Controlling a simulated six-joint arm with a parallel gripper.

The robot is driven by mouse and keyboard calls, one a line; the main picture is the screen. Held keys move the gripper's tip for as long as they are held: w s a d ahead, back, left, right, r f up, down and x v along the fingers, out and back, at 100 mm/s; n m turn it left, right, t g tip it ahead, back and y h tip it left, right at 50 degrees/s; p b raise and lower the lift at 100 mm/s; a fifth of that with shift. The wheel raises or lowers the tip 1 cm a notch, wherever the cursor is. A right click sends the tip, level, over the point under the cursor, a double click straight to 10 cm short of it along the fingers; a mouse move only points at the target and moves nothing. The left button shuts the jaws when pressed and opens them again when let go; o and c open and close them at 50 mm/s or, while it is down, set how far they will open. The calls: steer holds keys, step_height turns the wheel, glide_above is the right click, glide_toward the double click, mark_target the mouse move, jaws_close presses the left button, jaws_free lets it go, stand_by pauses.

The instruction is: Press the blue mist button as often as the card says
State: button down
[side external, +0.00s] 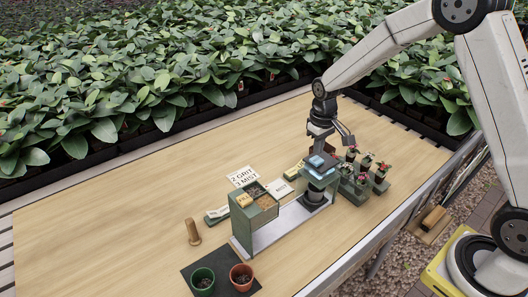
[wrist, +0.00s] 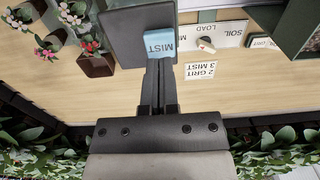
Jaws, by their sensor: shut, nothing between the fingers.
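The blue mist button (side external: 316,161) sits on top of a green and grey post on the bench device. In the wrist view the blue MIST button (wrist: 165,38) lies just beyond my fingertips. My gripper (side external: 319,150) points down above the button with its fingers shut and empty; the shut fingers also show in the wrist view (wrist: 158,62). I cannot tell whether the tips touch the button. The white card (side external: 243,177) lies flat behind the device; in the wrist view the card (wrist: 200,71) is upside down and reads 2 GRIT, 3 MIST.
A green bin (side external: 246,216) with compartments stands left of the post. Small potted flowers (side external: 362,178) stand right of it. A green pot (side external: 203,280) and a terracotta pot (side external: 241,277) are on a dark mat in front. A wooden peg (side external: 193,232) stands left. The left bench is clear.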

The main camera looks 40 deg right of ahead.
steer(key=shift+r, duration=0.15)
stand_by(0.5)
steer(key=shift+r, duration=2.85)
steer(key=shift+s, duration=0.1)
steer(key=s+a+t, duration=0.1)
steer(key=s+a, duration=0.1)
steer(key=s, duration=0.6)
steer(key=s+a+f+t, duration=0.1)
steer(key=s+a, duration=0.2)
steer(key=s, duration=0.6)
steer(key=shift+f+t, duration=0.25)
steer(key=shift+t, duration=0.05)
